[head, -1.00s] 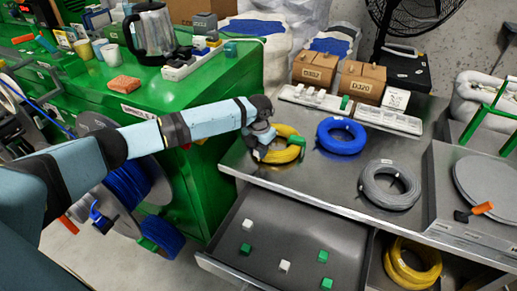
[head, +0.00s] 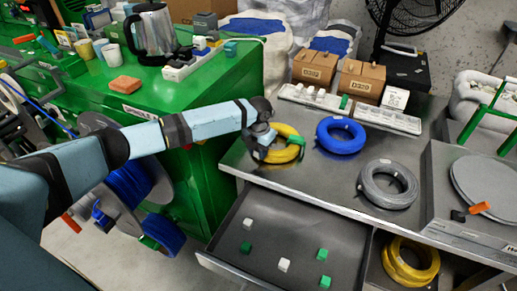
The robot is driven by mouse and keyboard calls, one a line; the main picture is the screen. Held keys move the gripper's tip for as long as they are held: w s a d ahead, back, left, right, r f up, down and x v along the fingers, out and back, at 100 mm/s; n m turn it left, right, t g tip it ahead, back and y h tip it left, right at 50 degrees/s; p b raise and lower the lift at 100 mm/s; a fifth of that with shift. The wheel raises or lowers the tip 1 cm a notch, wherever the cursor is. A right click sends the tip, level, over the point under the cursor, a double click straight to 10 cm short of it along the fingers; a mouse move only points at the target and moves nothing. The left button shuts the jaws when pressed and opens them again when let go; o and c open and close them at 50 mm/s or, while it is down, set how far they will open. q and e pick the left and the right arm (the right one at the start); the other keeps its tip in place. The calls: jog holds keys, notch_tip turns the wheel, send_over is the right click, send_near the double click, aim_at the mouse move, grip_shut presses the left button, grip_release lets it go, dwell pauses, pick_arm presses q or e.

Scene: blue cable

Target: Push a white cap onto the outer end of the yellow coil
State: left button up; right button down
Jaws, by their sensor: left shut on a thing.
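The yellow coil (head: 291,153) lies at the left end of the grey metal table, with a green piece at its right side. My left gripper (head: 259,155) is at the coil's left edge and is shut on it. The fingers and that part of the coil are partly hidden by the hand. Two white caps lie in the open drawer, one at the left (head: 248,223) and one nearer the front (head: 284,265). Small white pieces also sit in the tray (head: 399,122) at the back. A white cap at the coil's end cannot be made out. My right gripper is out of view.
A blue coil (head: 341,149) and a grey coil (head: 409,186) lie to the right on the table. Several green caps share the open drawer (head: 325,225). Cardboard boxes (head: 315,66) stand behind the tray. Another yellow coil (head: 388,268) is on the lower shelf. The table's front middle is clear.

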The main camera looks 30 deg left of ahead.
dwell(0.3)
pick_arm(q)
jog(key=shift+f+p, duration=0.25)
jog(key=shift+p, duration=0.2)
dwell(0.3)
jog(key=shift+f, duration=0.35)
dwell(0.4)
jog(key=shift+f+p, duration=0.15)
jog(key=shift+p, duration=0.3)
jog(key=shift+f, duration=0.15)
dwell(0.6)
jog(key=o, duration=1.2)
jog(key=shift+c, duration=0.2)
